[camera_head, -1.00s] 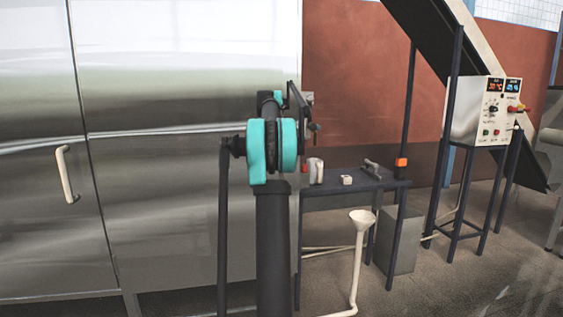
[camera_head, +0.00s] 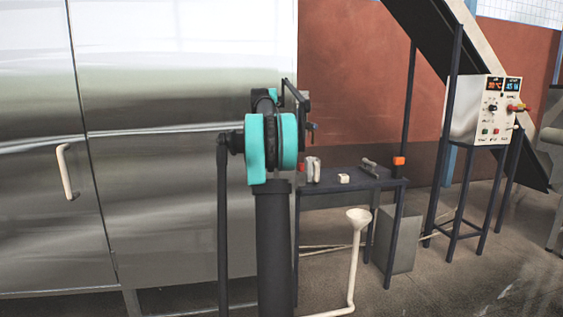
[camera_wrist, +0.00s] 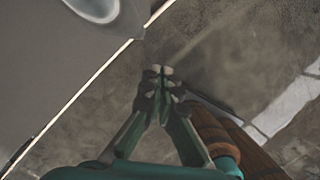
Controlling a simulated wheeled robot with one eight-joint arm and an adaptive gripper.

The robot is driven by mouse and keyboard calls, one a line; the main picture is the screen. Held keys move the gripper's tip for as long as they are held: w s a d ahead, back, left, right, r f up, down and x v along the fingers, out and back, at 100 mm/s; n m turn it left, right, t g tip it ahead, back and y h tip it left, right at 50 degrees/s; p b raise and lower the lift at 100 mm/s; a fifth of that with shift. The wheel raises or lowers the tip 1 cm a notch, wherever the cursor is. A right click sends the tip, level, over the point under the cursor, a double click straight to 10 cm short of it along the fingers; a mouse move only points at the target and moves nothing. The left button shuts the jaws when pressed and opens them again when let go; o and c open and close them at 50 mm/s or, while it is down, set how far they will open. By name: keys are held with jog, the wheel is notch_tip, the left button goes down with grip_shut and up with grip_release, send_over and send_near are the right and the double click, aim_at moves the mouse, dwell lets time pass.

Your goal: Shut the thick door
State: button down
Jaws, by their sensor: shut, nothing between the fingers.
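A large shiny steel front (camera_head: 180,200) fills the left half of the head view. A dark upright seam divides it, and a pale bar handle (camera_head: 66,172) sits on the panel left of the seam. I cannot tell which panel is the thick door or whether one stands ajar. In the wrist view, my gripper (camera_wrist: 160,72) is shut and empty, with its fingertips together over the floor. A grey flat surface (camera_wrist: 60,75) with a thin bright edge lies to its upper left, apart from the fingertips. My arm hides part of the steel front's right side.
A dark small table (camera_head: 350,187) with a few small items stands right of the steel front. A pale funnel on a pipe (camera_head: 358,220) stands before it. A control box (camera_head: 480,110) on a dark stand is farther right. Open floor (camera_head: 450,290) lies at front right.

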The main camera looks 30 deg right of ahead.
jog(key=s+d+v, duration=0.1)
jog(key=v, duration=0.8)
jog(key=shift+s+r, duration=0.25)
jog(key=shift+r, duration=0.05)
jog(key=shift+a+f, duration=0.1)
jog(key=shift+a, duration=0.1)
jog(key=s+a+f+m+t+y, duration=0.1)
jog(key=s+a+f+m, duration=0.3)
jog(key=a+f, duration=0.5)
jog(key=s+a+f+m+t, duration=0.1)
jog(key=s+a+f+m, duration=0.2)
jog(key=a+f+m, duration=0.5)
jog(key=s+a+f+m, duration=0.3)
jog(key=s+a+f, duration=0.2)
jog(key=s+f, duration=0.3)
jog(key=s+a+f+m+t+y, duration=0.1)
jog(key=s+a+f+m, duration=0.2)
jog(key=s+a+f, duration=0.3)
jog(key=s+a+f+m, duration=0.3)
jog(key=s+a+f, duration=0.2)
jog(key=s+f, duration=0.6)
jog(key=shift+s+a+m+t+y, duration=0.3)
jog(key=shift+s+a, duration=0.1)
jog(key=shift+s, duration=0.15)
jog(key=shift+r, duration=0.1)
